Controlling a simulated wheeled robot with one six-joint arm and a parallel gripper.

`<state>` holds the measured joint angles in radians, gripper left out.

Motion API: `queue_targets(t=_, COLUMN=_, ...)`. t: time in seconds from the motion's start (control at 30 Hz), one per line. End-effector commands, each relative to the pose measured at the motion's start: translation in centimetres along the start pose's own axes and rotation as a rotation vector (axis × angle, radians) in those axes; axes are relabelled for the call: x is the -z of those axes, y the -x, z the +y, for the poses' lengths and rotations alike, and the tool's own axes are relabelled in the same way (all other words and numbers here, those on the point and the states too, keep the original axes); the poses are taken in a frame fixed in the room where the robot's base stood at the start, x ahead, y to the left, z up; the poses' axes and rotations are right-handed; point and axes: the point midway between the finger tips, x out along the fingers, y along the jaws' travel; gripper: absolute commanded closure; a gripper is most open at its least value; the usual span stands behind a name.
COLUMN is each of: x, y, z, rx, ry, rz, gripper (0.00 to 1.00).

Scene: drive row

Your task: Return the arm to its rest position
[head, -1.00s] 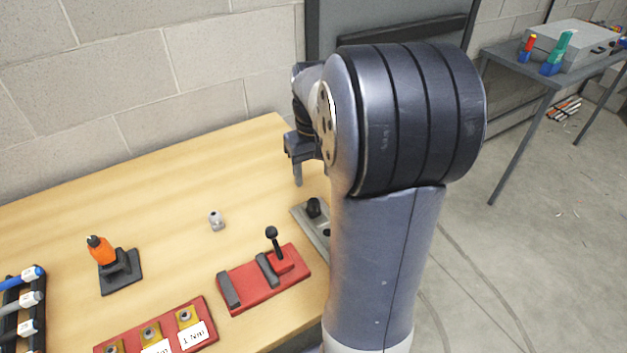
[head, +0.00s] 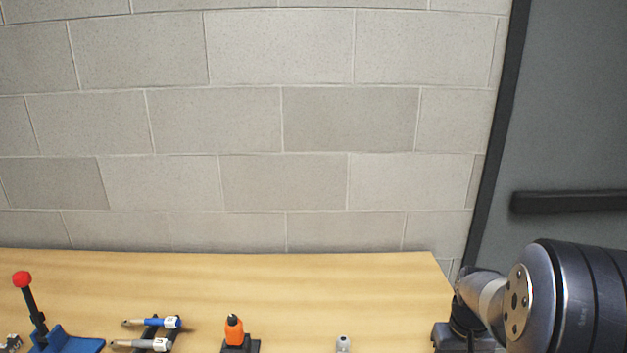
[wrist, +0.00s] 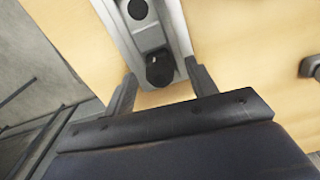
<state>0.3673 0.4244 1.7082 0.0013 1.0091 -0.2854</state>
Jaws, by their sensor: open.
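My arm is at the right edge of the head view, bent at a dark grey joint. Beyond the fingertips, a grey metal plate (wrist: 176,28) with a black knob (wrist: 160,68) lies on the wooden table. In the head view only the gripper's dark body shows at the lower right, and its fingers are below the frame.
On the wooden table (head: 300,280) stand an orange-and-black tool (head: 234,330), blue and grey handled tools on a rack (head: 150,323), a red-knobbed lever (head: 22,280) and a small grey part (head: 343,344). A block wall (head: 280,120) rises behind; a dark door (head: 575,120) is at right.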

Motion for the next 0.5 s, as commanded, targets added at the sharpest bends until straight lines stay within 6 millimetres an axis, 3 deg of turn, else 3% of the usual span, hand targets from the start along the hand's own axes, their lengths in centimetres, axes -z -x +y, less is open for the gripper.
queue_targets(t=0.13, x=-0.05, y=-1.82, z=-0.02, rx=0.000, ry=0.000, rz=-0.001, gripper=0.46)
queue_targets(t=0.5, x=-0.01, y=-0.93, z=0.00, rx=0.000, ry=0.000, rz=0.001, gripper=0.46)
